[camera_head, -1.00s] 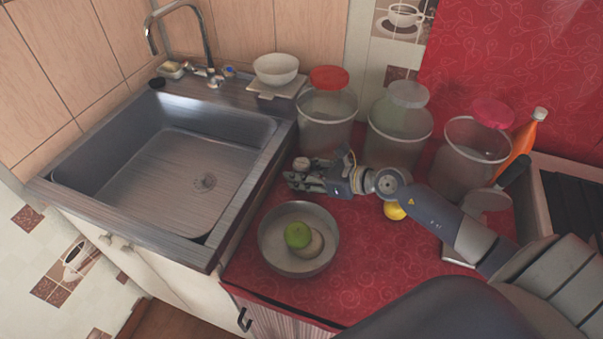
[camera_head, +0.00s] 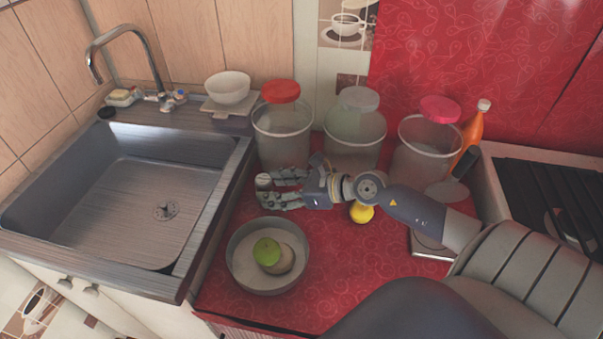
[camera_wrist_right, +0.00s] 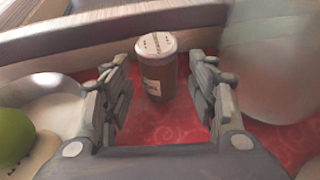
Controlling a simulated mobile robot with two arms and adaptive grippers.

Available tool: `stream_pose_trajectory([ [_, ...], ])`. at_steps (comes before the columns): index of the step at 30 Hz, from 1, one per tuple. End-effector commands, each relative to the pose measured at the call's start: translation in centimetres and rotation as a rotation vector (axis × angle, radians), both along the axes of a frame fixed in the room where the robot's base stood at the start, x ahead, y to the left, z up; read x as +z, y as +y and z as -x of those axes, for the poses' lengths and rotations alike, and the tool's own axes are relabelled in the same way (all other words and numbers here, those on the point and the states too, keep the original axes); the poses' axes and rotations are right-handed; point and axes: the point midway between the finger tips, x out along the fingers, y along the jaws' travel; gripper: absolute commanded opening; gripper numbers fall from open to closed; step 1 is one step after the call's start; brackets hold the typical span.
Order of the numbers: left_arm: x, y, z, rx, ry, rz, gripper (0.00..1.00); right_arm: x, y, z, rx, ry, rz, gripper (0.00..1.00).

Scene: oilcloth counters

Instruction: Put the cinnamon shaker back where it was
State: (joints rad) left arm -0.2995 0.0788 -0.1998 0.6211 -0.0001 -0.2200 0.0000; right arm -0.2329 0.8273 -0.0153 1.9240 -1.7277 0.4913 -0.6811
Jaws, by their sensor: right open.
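The cinnamon shaker (camera_wrist_right: 160,80) is brown with a pale, holed lid. In the right wrist view it stands upright on the red counter, centred between the spread fingers of my right gripper (camera_wrist_right: 160,64), with a gap on each side. In the head view only the shaker's pale top (camera_head: 263,181) shows clearly, at the fingertips of my right gripper (camera_head: 275,188); the fingers hide most of its body. The right gripper is open and holds nothing. My left gripper is not in view.
A bowl (camera_head: 234,262) with a green apple (camera_head: 267,251) stands in front of the gripper. Several large jars, one a red-lidded jar (camera_head: 282,138), stand behind it. A yellow fruit (camera_head: 361,212) lies under my right arm. The sink (camera_head: 130,200) is left.

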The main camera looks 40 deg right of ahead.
Motion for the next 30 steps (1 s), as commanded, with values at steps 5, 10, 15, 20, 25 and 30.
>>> stream_pose_trajectory([
  [5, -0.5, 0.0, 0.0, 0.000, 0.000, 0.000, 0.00, 0.7, -1.3, 2.2, 0.001, 0.004, 0.003, 0.53],
  [10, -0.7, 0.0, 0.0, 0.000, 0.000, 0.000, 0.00, 1.6, -2.3, 3.9, 0.001, 0.004, 0.001, 0.53],
  [15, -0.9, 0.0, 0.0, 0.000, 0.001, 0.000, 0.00, 2.4, -3.2, 5.3, 0.001, 0.003, -0.001, 0.53],
  [20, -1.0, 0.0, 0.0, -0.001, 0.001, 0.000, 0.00, 2.9, -3.9, 6.2, 0.001, 0.003, -0.002, 0.53],
  [25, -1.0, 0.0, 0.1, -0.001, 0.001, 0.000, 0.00, 3.2, -4.1, 6.6, 0.002, 0.000, 0.000, 0.53],
  [30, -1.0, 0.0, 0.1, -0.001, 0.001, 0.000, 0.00, 3.3, -4.2, 6.6, 0.002, 0.000, 0.000, 0.53],
])
